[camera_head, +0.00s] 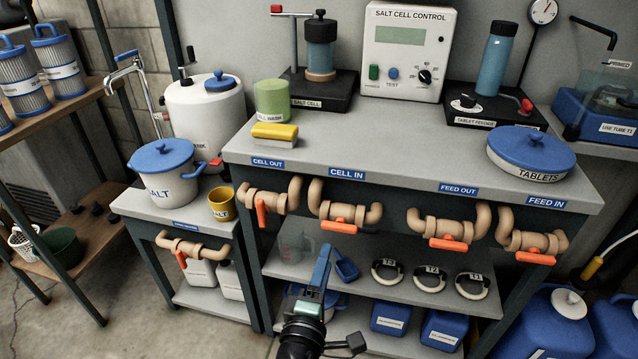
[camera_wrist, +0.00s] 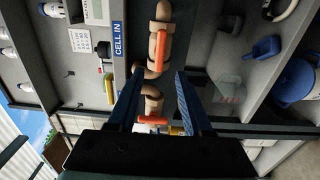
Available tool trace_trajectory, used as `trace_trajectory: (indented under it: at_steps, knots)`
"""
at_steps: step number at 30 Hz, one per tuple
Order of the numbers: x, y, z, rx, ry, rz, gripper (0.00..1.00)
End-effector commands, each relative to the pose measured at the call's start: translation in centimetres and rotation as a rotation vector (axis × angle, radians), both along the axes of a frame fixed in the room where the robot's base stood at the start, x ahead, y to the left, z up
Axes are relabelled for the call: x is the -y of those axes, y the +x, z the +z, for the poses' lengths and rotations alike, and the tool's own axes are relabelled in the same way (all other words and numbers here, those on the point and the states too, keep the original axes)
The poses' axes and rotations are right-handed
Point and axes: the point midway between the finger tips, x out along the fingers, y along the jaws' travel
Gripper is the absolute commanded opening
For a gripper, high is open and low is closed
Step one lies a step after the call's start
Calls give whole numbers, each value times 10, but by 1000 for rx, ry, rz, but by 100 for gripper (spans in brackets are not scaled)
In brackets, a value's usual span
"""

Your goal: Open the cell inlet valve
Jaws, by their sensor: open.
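The cell inlet valve (camera_head: 345,205) is a tan pipe fitting under the bench edge, below the "CELL IN" label (camera_head: 347,174). Its orange handle (camera_head: 338,226) lies along the pipe; in the wrist view the handle (camera_wrist: 161,46) appears upright, ahead of the fingertips. My gripper (camera_head: 323,252) is below and a little left of this handle, pointing up towards it, apart from it. In the wrist view my gripper (camera_wrist: 160,76) has its two blue fingers spread with nothing held between them.
The cell outlet valve (camera_head: 265,202) is close on the left, its orange handle turned across its pipe. Feed valves (camera_head: 447,228) (camera_head: 530,240) are to the right. The grey bench top (camera_head: 400,150) overhangs the valves. A lower shelf (camera_head: 290,268) holds a blue scoop (camera_head: 346,267) and ring-shaped items.

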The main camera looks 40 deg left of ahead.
Motion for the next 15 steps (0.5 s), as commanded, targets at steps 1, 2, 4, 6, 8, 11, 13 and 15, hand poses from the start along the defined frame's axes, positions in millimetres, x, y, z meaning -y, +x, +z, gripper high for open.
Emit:
trace_trajectory:
  at_steps: [1,2,4,6,8,11,13,15]
  knots:
    - [5,-8,0,-2,0,-1,50]
    - [7,-12,0,-2,-1,0,50]
    - [12,-20,0,-1,-2,0,50]
    - [17,-27,-1,-1,-2,0,50]
    - [19,-31,-1,0,-2,0,50]
    - [22,-35,0,2,-1,0,50]
    - [23,-37,0,2,-1,0,50]
    - [23,-37,0,1,-2,0,50]
